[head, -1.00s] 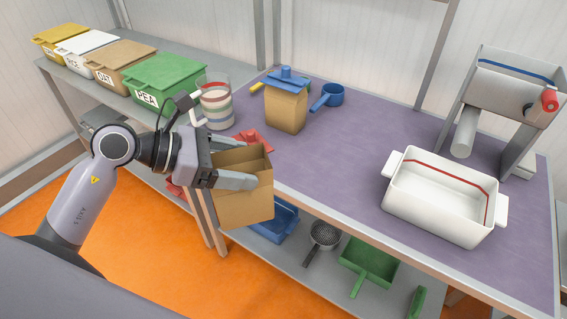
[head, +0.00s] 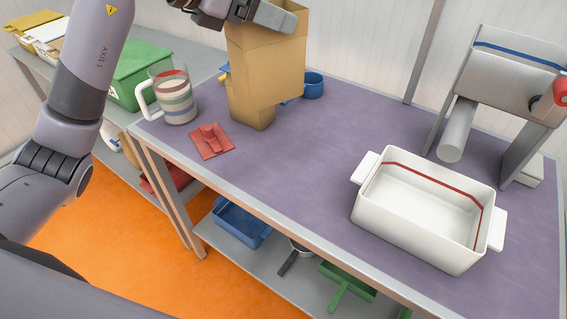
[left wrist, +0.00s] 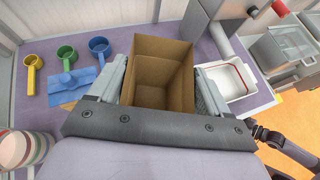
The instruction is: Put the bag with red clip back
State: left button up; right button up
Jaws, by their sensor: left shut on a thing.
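My left gripper (head: 268,14) is shut on an open brown paper bag (head: 268,70), held upright above the table. In the left wrist view the open bag (left wrist: 163,72) is between the fingers and looks empty inside. A red clip (head: 211,140) lies flat on the purple table, left of the held bag and apart from it. A second brown bag (head: 250,117) stands on the table, mostly hidden behind the held one. Its blue clip (left wrist: 72,80) shows in the left wrist view. A dark arm part at lower right there may be my right gripper (left wrist: 268,138); its jaws are unclear.
A striped jug (head: 173,95) stands left of the red clip. A blue scoop (head: 313,85) lies behind the bags. A white tray (head: 370,205) and a grey machine (head: 522,130) are at right. The table's middle is clear. Lidded bins (head: 140,70) stand at left.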

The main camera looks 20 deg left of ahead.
pick_arm(q)
notch_tip(320, 180, down, 20)
jog(key=shift+r, duration=0.2)
dwell(0.4)
jog(key=shift+f, duration=0.1)
jog(key=o, duration=1.1)
